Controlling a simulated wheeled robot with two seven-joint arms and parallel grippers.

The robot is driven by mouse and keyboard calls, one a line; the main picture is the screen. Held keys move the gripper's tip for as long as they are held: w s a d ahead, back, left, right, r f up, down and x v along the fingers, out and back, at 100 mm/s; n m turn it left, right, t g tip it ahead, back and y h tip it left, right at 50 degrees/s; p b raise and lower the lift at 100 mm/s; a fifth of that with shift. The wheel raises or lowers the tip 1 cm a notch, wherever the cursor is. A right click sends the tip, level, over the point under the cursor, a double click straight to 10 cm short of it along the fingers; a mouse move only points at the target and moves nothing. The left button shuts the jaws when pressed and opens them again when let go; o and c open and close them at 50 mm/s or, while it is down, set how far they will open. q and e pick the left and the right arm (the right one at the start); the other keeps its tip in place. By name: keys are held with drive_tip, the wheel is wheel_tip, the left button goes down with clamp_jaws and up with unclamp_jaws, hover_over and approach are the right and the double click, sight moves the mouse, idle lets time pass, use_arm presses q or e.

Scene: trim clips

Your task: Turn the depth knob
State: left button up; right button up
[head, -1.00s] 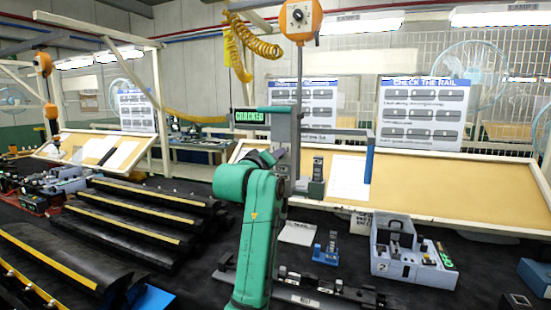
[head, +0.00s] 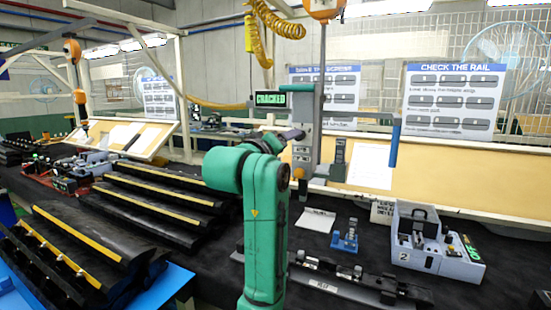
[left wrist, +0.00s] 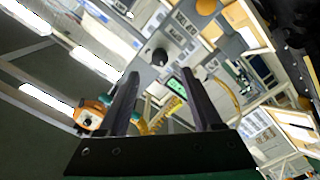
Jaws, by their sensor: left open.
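A dark round knob (left wrist: 160,57) on a grey panel shows in the left wrist view, beyond and between my fingertips. No label on it is readable, so I cannot confirm it is the depth knob. My left gripper (left wrist: 158,76) is open, its two black fingers apart with nothing between them. In the head view my left gripper (head: 291,135) is small and dark at the end of the green arm, by the grey column (head: 306,110). The knob is not clearly visible there. My right gripper is not in view.
A green lit display (head: 268,99) sits left of the column and a blue upright bar (head: 394,142) to its right. A grey fixture marked 2 (head: 420,258), a small blue stand (head: 345,238) and a black rail (head: 335,284) lie on the dark table. Black trim strips (head: 150,205) fill the left.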

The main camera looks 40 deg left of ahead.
use_arm(q)
drive_tip(key=b+v, duration=0.1)
drive_tip(key=v, duration=0.5)
drive_tip(key=shift+s, duration=0.25)
drive_tip(key=shift+d, duration=0.15)
